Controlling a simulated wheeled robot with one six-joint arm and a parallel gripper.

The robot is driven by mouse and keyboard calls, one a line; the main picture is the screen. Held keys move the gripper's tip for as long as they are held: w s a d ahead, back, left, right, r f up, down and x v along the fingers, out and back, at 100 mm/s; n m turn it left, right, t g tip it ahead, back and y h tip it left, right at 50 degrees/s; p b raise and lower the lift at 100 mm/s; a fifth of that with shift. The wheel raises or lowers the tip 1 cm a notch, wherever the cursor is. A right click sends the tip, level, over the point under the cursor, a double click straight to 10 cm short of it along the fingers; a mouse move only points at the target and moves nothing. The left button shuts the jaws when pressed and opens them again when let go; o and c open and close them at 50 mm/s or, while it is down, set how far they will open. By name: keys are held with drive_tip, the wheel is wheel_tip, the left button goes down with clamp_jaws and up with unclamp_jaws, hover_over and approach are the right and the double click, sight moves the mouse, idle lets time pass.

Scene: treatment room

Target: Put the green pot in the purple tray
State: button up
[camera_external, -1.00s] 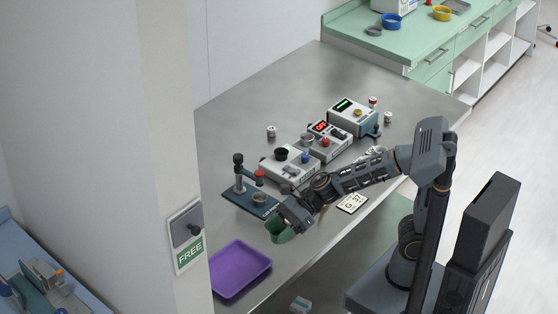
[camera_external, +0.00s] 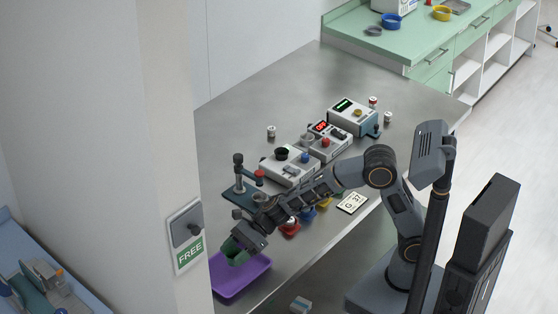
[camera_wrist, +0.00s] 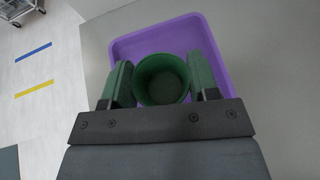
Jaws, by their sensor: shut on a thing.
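My gripper (camera_external: 240,250) is shut on the green pot (camera_external: 233,254) at the front left of the steel table. In the wrist view my gripper's two fingers (camera_wrist: 162,84) press on both sides of the green pot (camera_wrist: 162,80), whose round opening faces the camera. The purple tray (camera_external: 245,284) lies on the table below the pot. In the wrist view the tray (camera_wrist: 128,48) shows behind the pot, which overlaps its middle. The height of the pot above the tray floor is hard to tell.
A black stand (camera_external: 239,178) stands behind the tray. Red (camera_external: 290,227) and blue (camera_external: 308,214) items lie under my arm, beside a white card (camera_external: 352,203). Several instrument boxes (camera_external: 353,117) stand farther back. A wall panel (camera_external: 187,236) is left of the tray.

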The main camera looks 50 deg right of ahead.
drive_tip(key=shift+w+a+f, duration=0.2)
drive_tip(key=shift+a+f, duration=0.05)
drive_tip(key=shift+f, duration=0.2)
drive_tip(key=shift+f+b, duration=0.35)
drive_tip(key=shift+f, duration=1.15)
drive_tip(key=shift+f+b, duration=0.2)
drive_tip(key=shift+b, duration=0.1)
drive_tip(key=o, duration=0.9)
drive_tip(key=shift+r, duration=0.1)
drive_tip(key=shift+d+r+p, duration=0.15)
drive_tip(key=shift+r+p, duration=0.15)
drive_tip(key=shift+p, duration=0.05)
drive_tip(key=v, duration=1.1)
drive_tip(key=shift+d, duration=0.3)
